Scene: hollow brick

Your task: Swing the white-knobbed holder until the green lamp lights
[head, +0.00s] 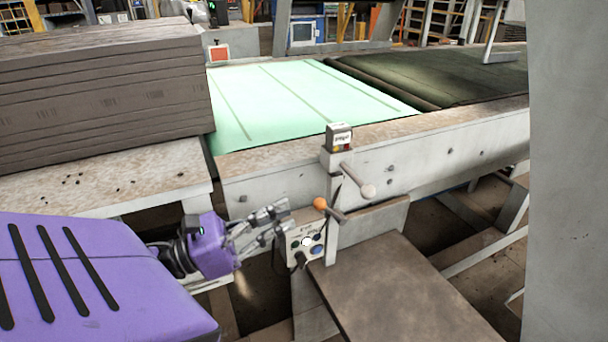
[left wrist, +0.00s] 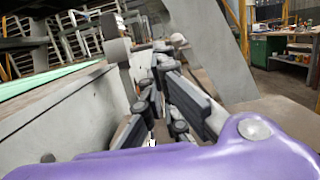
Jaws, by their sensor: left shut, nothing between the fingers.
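The white-knobbed holder (head: 367,191) sticks out to the lower right from the upper part of a grey post. A small labelled box (head: 340,137) tops the post, with tiny red and yellow spots on its lower face; I cannot make out a lit green lamp. My left gripper (head: 284,214) is shut and empty, left of the post and short of the holder. Its dark fingers also show in the left wrist view (left wrist: 165,88), with a pale round knob (left wrist: 178,40) beyond them. My right gripper is not in view.
An orange-knobbed lever (head: 320,203) sits lower on the post, close right of my left gripper. A button panel (head: 305,243) is just below the gripper. A conveyor frame (head: 430,155) runs behind; stacked brown boards (head: 100,95) stand left. A brown plate (head: 400,285) lies in front.

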